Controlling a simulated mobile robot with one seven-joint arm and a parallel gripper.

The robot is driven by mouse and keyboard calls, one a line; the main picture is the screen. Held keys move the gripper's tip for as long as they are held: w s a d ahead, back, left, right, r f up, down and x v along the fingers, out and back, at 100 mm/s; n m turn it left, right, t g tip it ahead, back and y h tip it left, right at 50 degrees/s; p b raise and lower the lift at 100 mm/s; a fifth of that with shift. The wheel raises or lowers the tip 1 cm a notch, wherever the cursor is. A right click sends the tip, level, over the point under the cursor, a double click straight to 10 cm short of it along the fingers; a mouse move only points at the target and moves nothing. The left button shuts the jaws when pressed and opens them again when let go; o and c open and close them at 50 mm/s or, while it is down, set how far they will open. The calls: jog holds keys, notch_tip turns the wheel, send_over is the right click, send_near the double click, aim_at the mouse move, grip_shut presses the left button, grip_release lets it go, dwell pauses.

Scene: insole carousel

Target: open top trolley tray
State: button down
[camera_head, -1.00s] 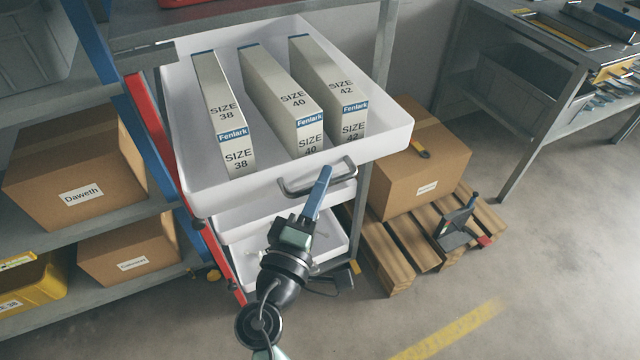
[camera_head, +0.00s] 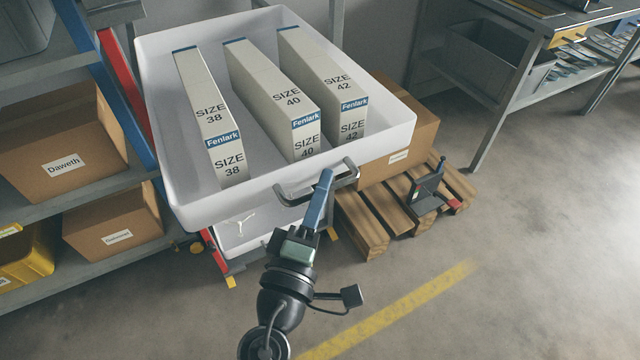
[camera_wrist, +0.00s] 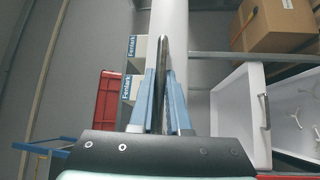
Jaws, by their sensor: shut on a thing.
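The top trolley tray (camera_head: 250,196) is a white, open-topped tray, pulled out well forward of the trolley. A grey bar handle (camera_head: 284,198) runs along its front. My gripper (camera_head: 322,186) is shut on the handle, near its right part in the head view. In the wrist view my blue fingers (camera_wrist: 162,85) close around the dark handle bar (camera_wrist: 164,45). The tray holds three pale upright boxes labelled Fenlark: size 38 (camera_head: 207,110), size 40 (camera_head: 268,90) and size 42 (camera_head: 318,75).
A lower white tray (camera_head: 240,232) sits beneath. Left is a shelf with cardboard boxes (camera_head: 62,145) and a yellow bin (camera_head: 28,258). Right are a wooden pallet (camera_head: 362,222) with a carton (camera_head: 410,140), and a workbench (camera_head: 510,90). The floor (camera_head: 530,260) at front right is clear.

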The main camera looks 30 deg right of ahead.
jog(key=c, duration=0.9)
grip_release()
jog(key=b+v, duration=0.1)
jog(key=v, duration=1.2)
